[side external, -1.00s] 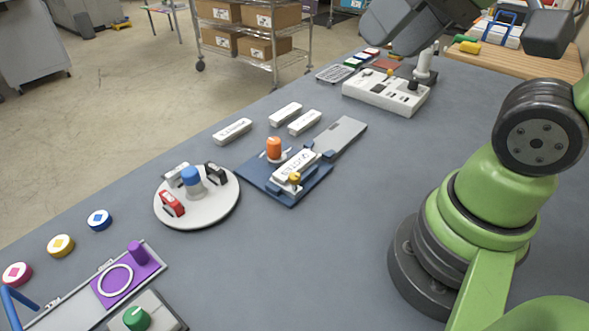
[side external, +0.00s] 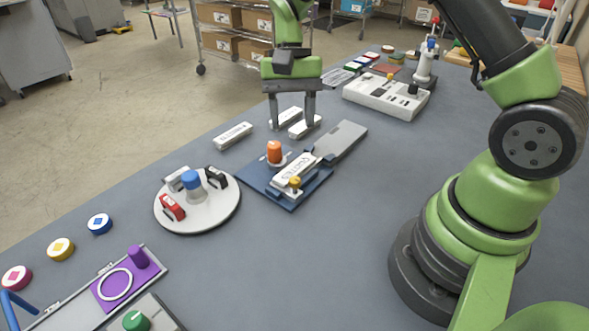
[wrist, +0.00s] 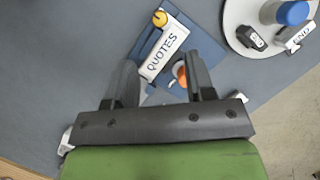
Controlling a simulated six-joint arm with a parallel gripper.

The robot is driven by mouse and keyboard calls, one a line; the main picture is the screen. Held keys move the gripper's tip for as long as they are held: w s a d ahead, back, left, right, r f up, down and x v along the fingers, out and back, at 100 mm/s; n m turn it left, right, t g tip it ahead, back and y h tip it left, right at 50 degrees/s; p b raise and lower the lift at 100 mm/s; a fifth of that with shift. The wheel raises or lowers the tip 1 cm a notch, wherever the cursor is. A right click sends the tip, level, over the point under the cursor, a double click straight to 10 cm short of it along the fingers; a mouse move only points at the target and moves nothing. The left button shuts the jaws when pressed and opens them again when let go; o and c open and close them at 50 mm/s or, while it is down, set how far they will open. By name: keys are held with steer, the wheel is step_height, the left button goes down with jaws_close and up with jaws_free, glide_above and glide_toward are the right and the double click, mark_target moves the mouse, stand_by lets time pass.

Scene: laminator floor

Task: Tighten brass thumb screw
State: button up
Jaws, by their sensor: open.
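The brass thumb screw (side external: 295,182) is a small gold knob at the near end of a white block labelled QUOTES (side external: 297,171), on a blue fixture plate (side external: 260,178). In the wrist view the brass thumb screw (wrist: 160,18) shows at the top, beyond the fingertips. My gripper (side external: 291,124) is open and empty, pointing down above the far side of the fixture near the white blocks. In the wrist view my gripper (wrist: 160,75) has its fingers apart, with the QUOTES block and an orange knob (wrist: 182,77) seen between and beyond them.
The orange knob (side external: 274,152) stands upright on the fixture beside the block. A round white turntable (side external: 215,215) with a blue knob is to the left. Loose white blocks (side external: 233,135) lie behind. A white control box (side external: 385,95) stands at the back right. The table right of the fixture is clear.

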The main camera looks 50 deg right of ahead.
mark_target(295, 179)
steer(key=x, duration=1)
steer(key=shift+f, duration=0.1)
jaws_close()
